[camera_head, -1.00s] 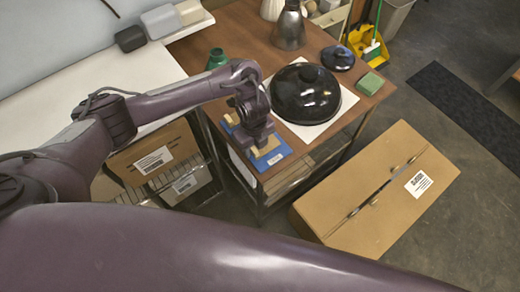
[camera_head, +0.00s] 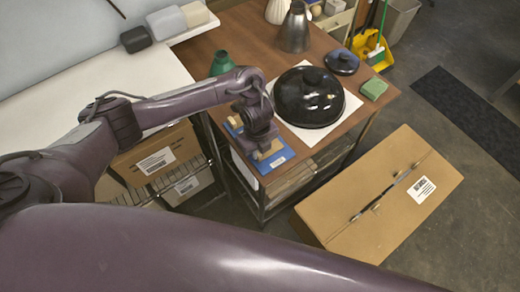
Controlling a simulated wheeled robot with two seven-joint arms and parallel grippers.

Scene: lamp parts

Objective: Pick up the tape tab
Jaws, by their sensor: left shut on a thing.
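My left gripper (camera_head: 264,147) is low over the blue tray (camera_head: 279,160) at the front left corner of the brown table. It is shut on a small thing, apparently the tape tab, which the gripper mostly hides. A tan piece (camera_head: 271,152) shows right beside the fingertips, over the tray; I cannot tell whether it is the tab itself or part of what lies in the tray. More tan shows at the tray's left end, behind my wrist. My right gripper is out of view.
A glossy black dome (camera_head: 308,97) sits on a white sheet close behind the tray. A green bottle (camera_head: 221,64), a metal vessel (camera_head: 295,30), a dark lid (camera_head: 341,61) and a green block (camera_head: 373,88) stand on the table. A large carton (camera_head: 385,190) lies on the floor at right.

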